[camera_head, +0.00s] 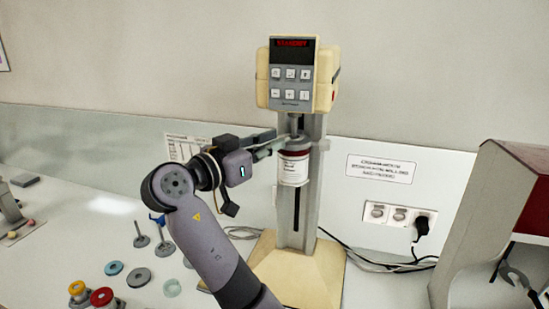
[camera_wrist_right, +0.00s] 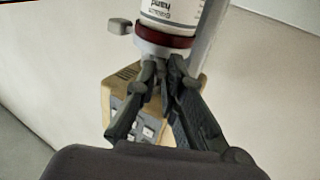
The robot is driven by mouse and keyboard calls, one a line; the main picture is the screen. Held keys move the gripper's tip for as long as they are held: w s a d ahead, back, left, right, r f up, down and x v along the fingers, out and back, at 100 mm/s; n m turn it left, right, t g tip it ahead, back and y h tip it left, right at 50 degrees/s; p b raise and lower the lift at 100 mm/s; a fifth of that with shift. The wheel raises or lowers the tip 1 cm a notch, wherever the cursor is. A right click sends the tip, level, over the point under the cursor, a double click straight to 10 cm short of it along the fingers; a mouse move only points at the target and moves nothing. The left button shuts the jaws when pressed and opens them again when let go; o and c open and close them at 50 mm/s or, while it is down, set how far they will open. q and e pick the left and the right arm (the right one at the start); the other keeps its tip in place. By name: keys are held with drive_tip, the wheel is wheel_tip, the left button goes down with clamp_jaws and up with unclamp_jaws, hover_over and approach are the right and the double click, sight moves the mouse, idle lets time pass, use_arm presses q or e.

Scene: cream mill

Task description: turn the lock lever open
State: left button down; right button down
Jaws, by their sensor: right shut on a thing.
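The mill (camera_head: 297,75) is a cream stand with a display head reading red letters. A white labelled jar (camera_head: 293,170) with a dark red band hangs upright under a grey collar (camera_head: 297,143). A small grey lever end (camera_head: 323,144) sticks out right of the collar; it also shows in the wrist view (camera_wrist_right: 120,27). My right gripper (camera_head: 272,143) reaches in from the left at collar height. In the wrist view its fingers (camera_wrist_right: 165,75) are closed together beside the collar, just past the jar's red band (camera_wrist_right: 165,35). What lies between the fingertips is mostly hidden. My left gripper is not in view.
Several rings, knobs and stirrers (camera_head: 141,240) lie on the bench at left. A wall socket (camera_head: 399,215) with a plug and cables is right of the mill. A grey and red housing (camera_head: 478,215) stands at far right.

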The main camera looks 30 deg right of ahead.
idle(0.3)
drive_tip(key=c, duration=1.7)
unclamp_jaws()
drive_tip(key=shift+a, duration=0.1)
drive_tip(key=v, duration=0.7)
drive_tip(key=shift+a, duration=0.2)
